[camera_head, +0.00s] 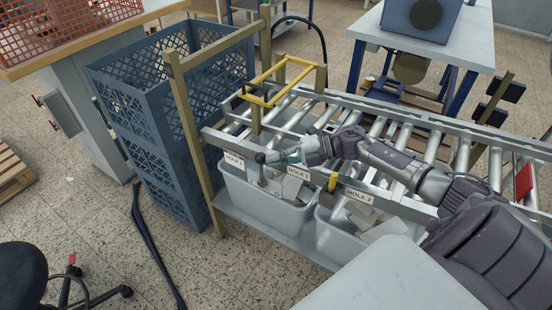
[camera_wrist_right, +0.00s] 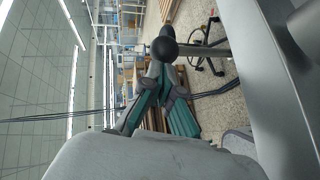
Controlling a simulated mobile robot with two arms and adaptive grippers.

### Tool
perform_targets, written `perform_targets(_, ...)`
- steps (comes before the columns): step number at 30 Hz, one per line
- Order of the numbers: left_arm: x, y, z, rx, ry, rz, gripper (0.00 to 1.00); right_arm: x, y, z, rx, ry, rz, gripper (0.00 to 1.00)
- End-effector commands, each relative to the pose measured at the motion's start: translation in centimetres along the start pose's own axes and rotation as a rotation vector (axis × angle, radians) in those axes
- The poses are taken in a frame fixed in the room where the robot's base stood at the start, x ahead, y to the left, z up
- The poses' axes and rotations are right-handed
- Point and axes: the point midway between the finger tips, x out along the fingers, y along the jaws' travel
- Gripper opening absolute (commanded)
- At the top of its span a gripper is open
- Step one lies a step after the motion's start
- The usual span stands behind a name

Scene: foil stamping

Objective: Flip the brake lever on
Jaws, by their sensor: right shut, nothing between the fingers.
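The brake lever appears to be the rod with a black ball knob (camera_head: 260,157) at the left end of the roller conveyor, by the label at the first hole. In the right wrist view the black knob (camera_wrist_right: 163,49) sits on a grey metal rod, just beyond my fingers. My right gripper (camera_head: 279,158) reaches in from the right over the conveyor's front rail, its tip close beside the knob. In the wrist view my right gripper (camera_wrist_right: 164,88) shows teal fingers, shut and empty. I cannot tell whether it touches the knob. My left gripper is not in view.
A yellow frame (camera_head: 283,80) stands over the conveyor (camera_head: 385,135). A yellow handle (camera_head: 333,182) is right of the lever. Blue crates (camera_head: 135,110) stand left. A pale surface (camera_head: 390,280) lies in front.

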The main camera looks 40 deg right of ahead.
Motion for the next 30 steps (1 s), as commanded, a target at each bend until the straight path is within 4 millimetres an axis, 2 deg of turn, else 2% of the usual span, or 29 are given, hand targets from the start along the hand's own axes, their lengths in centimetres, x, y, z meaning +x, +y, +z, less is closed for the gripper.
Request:
perform_targets(8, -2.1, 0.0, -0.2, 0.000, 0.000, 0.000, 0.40, 0.9, 1.7, 0.8, 0.059, -0.002, -0.098, 0.00)
perform_targets(18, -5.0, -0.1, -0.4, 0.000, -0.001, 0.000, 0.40, 3.5, 2.8, 2.5, 0.196, -0.002, -0.298, 0.00)
perform_targets(23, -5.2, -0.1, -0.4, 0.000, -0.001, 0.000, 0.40, 4.5, 2.8, 3.2, 0.249, -0.003, -0.374, 0.00)
perform_targets(30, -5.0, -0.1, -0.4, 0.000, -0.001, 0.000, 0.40, 5.3, 2.6, 3.7, 0.247, -0.002, -0.369, 0.00)
